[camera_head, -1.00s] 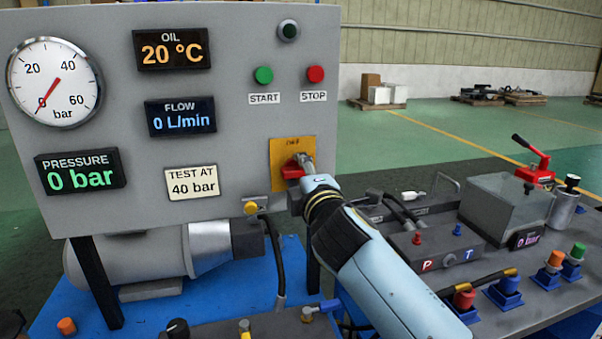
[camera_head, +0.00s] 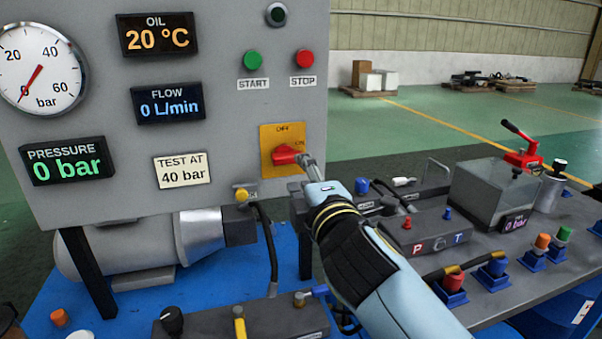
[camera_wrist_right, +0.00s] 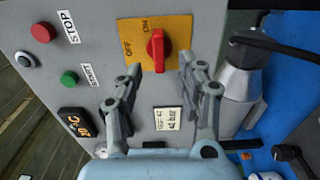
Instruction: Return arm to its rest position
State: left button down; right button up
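My right arm reaches in from the lower right in the head view, its gripper (camera_head: 309,164) close in front of the red rotary switch (camera_head: 287,155) on a yellow plate (camera_head: 268,141). In the right wrist view the two fingers (camera_wrist_right: 160,72) are spread apart with nothing held between them. The red knob (camera_wrist_right: 156,50) shows just beyond the fingertips, apart from them. The knob lies level in the head view, along the side marked ON. My left gripper cannot be made out in either view.
The grey panel (camera_head: 90,205) fills the left, with gauge (camera_head: 38,70) and displays; pressure reads 0 bar. Right of my arm stands a bench with a manifold (camera_head: 432,238), a clear tank (camera_head: 485,190) and several coloured connectors. A black hose (camera_head: 268,245) hangs below the panel.

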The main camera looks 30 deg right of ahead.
jog(key=shift+f, duration=0.15)
jog(key=s+f+g+b, duration=0.1)
jog(key=s+f+g, duration=0.1)
jog(key=f, duration=0.8)
jog(key=s+f+m+g+y+b, duration=0.1)
jog(key=s+f+g, duration=0.1)
jog(key=f, duration=0.9)
jog(key=s+f+g+y+b, duration=0.1)
jog(key=s+f, duration=0.3)
jog(key=f, duration=0.7)
jog(key=shift+s+d+g, duration=0.15)
jog(key=shift+s+g, duration=0.05)
jog(key=shift+g, duration=0.4)
jog(key=s+d+f+m+g+y+b, duration=0.15)
jog(key=s+f+m+g, duration=0.45)
jog(key=s+f, duration=1.5)
jog(key=s+d+f+m+g, duration=0.1)
jog(key=s+f+m+g, duration=0.1)
jog(key=s, duration=0.7)
jog(key=s+d+f+m+g, duration=0.1)
jog(key=s+f+m, duration=0.3)
jog(key=s, duration=0.5)
jog(key=shift+s+f+m+g, duration=0.15)
jog(key=shift+f+m+g, duration=0.2)
jog(key=shift+m+g, duration=0.4)
